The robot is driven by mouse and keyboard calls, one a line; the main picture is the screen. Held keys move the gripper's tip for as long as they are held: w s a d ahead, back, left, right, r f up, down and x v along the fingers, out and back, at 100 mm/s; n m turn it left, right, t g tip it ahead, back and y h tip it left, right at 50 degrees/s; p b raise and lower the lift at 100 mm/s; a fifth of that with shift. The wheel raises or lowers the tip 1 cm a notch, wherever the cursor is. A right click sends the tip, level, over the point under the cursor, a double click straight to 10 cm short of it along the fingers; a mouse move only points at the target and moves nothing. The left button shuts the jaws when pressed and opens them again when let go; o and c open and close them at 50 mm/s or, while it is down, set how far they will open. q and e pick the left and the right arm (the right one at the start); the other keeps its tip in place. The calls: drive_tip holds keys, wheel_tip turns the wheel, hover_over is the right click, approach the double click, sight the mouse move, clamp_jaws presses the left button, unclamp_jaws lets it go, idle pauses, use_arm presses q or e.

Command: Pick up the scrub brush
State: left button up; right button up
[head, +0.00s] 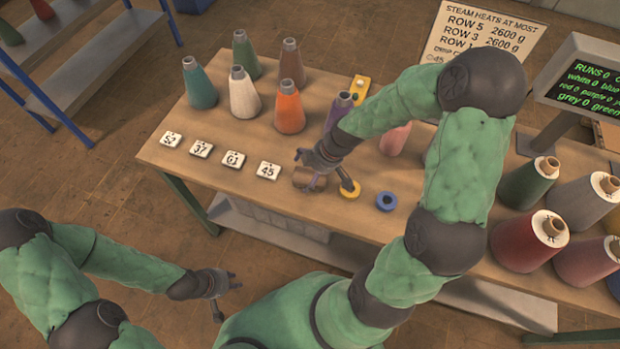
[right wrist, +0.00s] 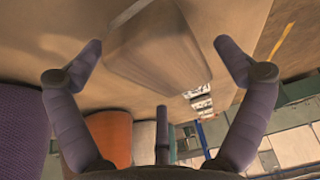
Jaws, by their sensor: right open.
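The scrub brush (head: 307,180) looks like a small brown wooden block near the table's front edge, right of the tag reading 45. My right gripper (head: 322,172) is over it, fingers spread to either side. In the right wrist view the brush (right wrist: 160,50) lies between the two open fingertips of the right gripper (right wrist: 158,55), with gaps visible on both sides. Its bristles cannot be made out. My left gripper (head: 228,295) is low in front of the table, away from the brush, with its fingers apart and nothing between them.
Several numbered tags (head: 201,149) lie left of the brush. A yellow ring (head: 350,194) and a blue ring (head: 386,201) lie close on its right. Several coloured cones (head: 289,110) stand behind. Large thread spools (head: 527,184) fill the right side. The table's front edge (head: 250,201) is near.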

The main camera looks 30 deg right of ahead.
drive_tip(key=shift+f+b, duration=0.25)
drive_tip(key=shift+b, duration=0.2)
idle(0.6)
drive_tip(key=c, duration=1.2)
